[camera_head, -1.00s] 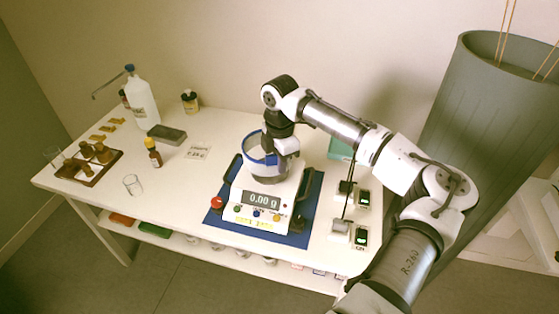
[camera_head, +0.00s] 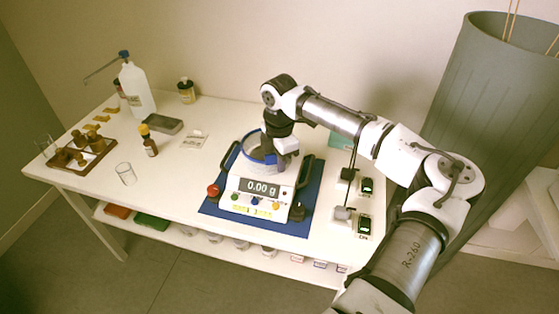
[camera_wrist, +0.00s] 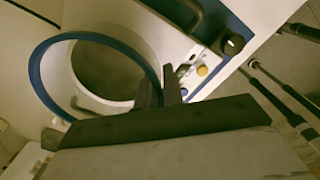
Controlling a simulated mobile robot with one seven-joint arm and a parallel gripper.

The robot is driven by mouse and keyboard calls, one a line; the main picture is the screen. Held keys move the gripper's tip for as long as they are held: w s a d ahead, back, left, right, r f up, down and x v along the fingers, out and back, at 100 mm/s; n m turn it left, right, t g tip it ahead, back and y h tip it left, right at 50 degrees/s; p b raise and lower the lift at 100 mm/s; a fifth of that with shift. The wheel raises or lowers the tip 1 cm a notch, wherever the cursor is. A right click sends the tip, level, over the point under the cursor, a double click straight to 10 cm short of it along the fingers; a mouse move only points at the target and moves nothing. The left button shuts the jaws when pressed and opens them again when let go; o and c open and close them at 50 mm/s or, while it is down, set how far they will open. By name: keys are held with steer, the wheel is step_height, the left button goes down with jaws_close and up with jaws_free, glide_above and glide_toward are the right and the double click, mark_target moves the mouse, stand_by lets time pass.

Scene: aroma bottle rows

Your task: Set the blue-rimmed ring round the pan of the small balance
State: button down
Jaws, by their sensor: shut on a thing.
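The blue-rimmed ring (camera_head: 246,150) is a short pale cylinder over the top of the small balance (camera_head: 231,190). In the wrist view its blue rim (camera_wrist: 37,80) encircles the round grey pan (camera_wrist: 105,70), seen through the opening. My gripper (camera_head: 277,158) is shut on the ring's near wall; its dark fingers also show in the wrist view (camera_wrist: 160,92). The balance reads 0.00 g. The ring's lower edge is hard to make out, so I cannot tell whether it touches the balance.
The balance stands on a blue mat (camera_head: 282,225), with black side handles. Two small devices with green displays (camera_head: 365,187) stand to its right. A beaker (camera_head: 126,174), brown bottle (camera_head: 148,141), wooden rack (camera_head: 97,163) and white bottle (camera_head: 137,92) are at left.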

steer(key=shift+f, duration=0.5)
steer(key=c, duration=1.4)
jaws_free()
steer(key=shift+c, duration=0.2)
steer(key=shift+r, duration=0.1)
